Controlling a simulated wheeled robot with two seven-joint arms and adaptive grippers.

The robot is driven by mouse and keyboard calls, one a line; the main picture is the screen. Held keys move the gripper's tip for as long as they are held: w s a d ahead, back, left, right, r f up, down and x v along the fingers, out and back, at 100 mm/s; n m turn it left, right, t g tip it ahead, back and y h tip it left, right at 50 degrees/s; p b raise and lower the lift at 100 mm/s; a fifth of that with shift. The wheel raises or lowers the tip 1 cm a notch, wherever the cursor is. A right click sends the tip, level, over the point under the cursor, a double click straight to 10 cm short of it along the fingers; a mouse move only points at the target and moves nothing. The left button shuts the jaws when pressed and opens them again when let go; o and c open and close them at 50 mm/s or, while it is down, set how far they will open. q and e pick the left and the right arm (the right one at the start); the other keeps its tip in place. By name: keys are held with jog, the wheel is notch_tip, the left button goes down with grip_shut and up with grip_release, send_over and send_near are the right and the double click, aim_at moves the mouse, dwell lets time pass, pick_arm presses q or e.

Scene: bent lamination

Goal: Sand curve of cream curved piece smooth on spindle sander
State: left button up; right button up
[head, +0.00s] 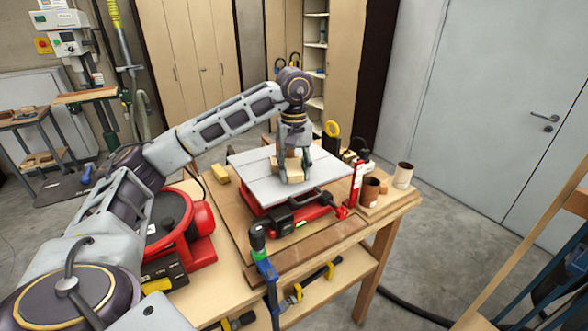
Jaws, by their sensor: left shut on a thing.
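The spindle sander is a red machine (290,217) with a light grey square table top (252,172), standing on the wooden workbench. The cream curved piece (283,170) sits on or just above this top, near its middle. My left gripper (294,170) points down from above and is shut on the piece. A tan-brown cylinder, likely the spindle (292,154), shows just behind the piece. The gripper partly hides both, so I cannot tell whether they touch. My right gripper is not in view.
A red round machine (190,225) stands left on the bench (380,212). A clamp (262,255) rises at the front edge. Brown sanding sleeves (371,190) and a red upright item (356,183) stand at the right. A yellow block (220,174) lies left of the sander.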

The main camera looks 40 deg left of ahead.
pick_arm(q)
jog(key=shift+s+a+b, duration=0.35)
jog(key=shift+s+a, duration=0.1)
jog(key=shift+s, duration=0.2)
dwell(0.9)
jog(key=shift+w+a, duration=0.15)
jog(key=shift+a, duration=0.05)
dwell(2.4)
jog(key=shift+d, duration=0.3)
dwell(0.7)
jog(key=shift+s+d+r, duration=0.3)
jog(key=shift+s+d, duration=0.6)
jog(key=shift+s+d+r, duration=0.3)
jog(key=shift+s+d, duration=0.55)
jog(key=shift+s, duration=0.05)
dwell(0.3)
